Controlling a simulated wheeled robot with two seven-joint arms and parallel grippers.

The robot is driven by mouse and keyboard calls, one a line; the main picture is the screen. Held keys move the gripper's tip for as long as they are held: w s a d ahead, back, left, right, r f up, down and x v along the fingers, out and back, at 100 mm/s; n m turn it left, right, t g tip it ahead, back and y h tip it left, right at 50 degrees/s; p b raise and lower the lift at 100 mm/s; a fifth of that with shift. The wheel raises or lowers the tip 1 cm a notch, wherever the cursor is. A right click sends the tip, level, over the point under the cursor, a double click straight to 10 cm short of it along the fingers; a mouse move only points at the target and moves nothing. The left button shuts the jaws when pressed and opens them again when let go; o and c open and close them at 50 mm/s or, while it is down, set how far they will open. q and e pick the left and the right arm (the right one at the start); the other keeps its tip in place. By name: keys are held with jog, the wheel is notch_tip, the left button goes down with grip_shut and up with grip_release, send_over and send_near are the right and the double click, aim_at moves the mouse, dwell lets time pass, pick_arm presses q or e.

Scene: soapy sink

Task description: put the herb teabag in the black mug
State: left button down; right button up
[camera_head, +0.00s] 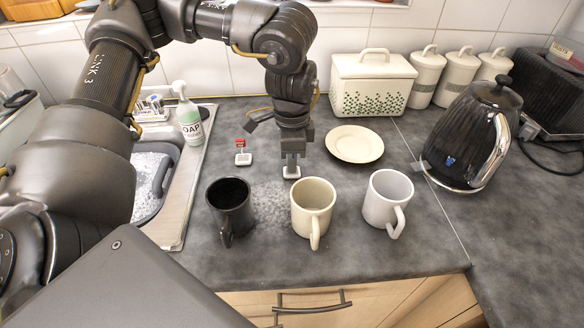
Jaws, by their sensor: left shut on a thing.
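My left gripper (292,164) points straight down over the counter, behind the cream mug. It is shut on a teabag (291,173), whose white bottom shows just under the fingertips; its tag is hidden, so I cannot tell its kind. I cannot tell whether it touches the counter. Another teabag (243,158) with a red tag stands on the counter to the left. The black mug (233,211) stands upright at the front left, left of and nearer than the gripper, and its visible inside is dark. My right gripper is not in view.
A cream mug (313,205) and a white mug (386,201) stand right of the black mug. A plate (354,144) lies behind them. The sink (150,190) and soap bottle (187,118) are left, the kettle (467,135) right. Suds (270,205) lie between the black and cream mugs.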

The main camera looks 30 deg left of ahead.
pick_arm(q)
jog(key=shift+r, duration=0.1)
